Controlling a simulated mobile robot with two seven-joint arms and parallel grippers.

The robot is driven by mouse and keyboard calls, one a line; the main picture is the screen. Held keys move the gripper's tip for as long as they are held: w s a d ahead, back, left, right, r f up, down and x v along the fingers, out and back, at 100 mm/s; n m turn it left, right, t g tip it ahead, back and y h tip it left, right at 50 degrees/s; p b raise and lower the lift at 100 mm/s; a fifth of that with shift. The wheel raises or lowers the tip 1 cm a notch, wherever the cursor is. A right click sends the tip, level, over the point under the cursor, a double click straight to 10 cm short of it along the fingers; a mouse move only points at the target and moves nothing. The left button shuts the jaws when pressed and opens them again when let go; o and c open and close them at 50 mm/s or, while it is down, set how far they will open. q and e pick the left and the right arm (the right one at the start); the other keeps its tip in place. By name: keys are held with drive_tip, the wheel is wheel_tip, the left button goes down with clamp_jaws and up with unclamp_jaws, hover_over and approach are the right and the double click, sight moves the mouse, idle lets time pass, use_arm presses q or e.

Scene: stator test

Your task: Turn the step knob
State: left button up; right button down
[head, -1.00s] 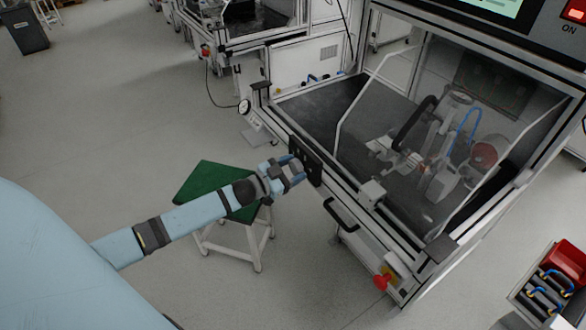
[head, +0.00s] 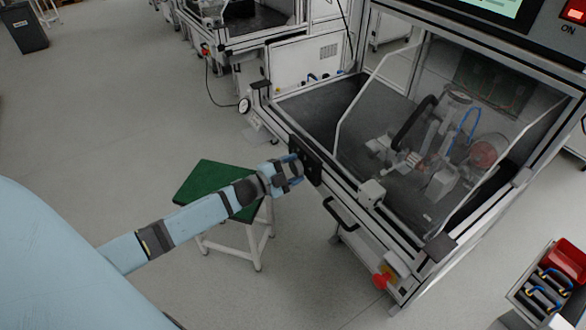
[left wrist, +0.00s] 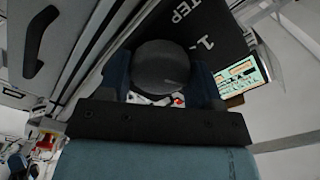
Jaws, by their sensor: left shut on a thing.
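The step knob (left wrist: 160,67) is a dark round knob in the left wrist view, seen close up between the fingers of my left gripper (left wrist: 165,85). It sits in front of a black panel (left wrist: 205,30) with white lettering that reads "STEP" and "1". In the head view, my left gripper (head: 294,170) is at the black panel (head: 305,160) on the front left of the test bench. There the gripper hides the knob. The left gripper is shut on the knob. My right gripper is in neither view.
The test bench (head: 385,235) has a clear hood over its fixture. A black handle (head: 341,214) and a red button (head: 381,281) are on its front. A green-topped stool (head: 212,190) stands below my left arm. Red and dark bins (head: 565,262) are at the right.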

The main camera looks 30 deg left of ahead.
use_arm(q)
drive_tip(key=shift+m, duration=0.3)
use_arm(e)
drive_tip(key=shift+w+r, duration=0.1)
use_arm(q)
drive_tip(key=o, duration=0.9)
drive_tip(key=v, duration=1.4)
drive_tip(key=shift+w+f, duration=0.1)
drive_tip(key=s+d+f+n+g+y, duration=0.1)
drive_tip(key=s+d+f+n+g, duration=0.15)
drive_tip(key=s+d+n, duration=0.4)
drive_tip(key=s+d+f+n+g+y, duration=0.1)
drive_tip(key=s+d+f+n+g, duration=0.15)
drive_tip(key=d, duration=0.65)
drive_tip(key=s+d+f+n+g+y, duration=0.1)
drive_tip(key=s+d+f+n, duration=0.4)
drive_tip(key=d, duration=0.3)
drive_tip(key=shift+m+y, duration=0.3)
drive_tip(key=shift+m, duration=0.1)
drive_tip(key=r+p, duration=0.4)
drive_tip(key=a+r+p, duration=0.1)
drive_tip(key=r+p, duration=0.9)
drive_tip(key=shift+s+a, duration=0.3)
drive_tip(key=shift+s, duration=0.1)
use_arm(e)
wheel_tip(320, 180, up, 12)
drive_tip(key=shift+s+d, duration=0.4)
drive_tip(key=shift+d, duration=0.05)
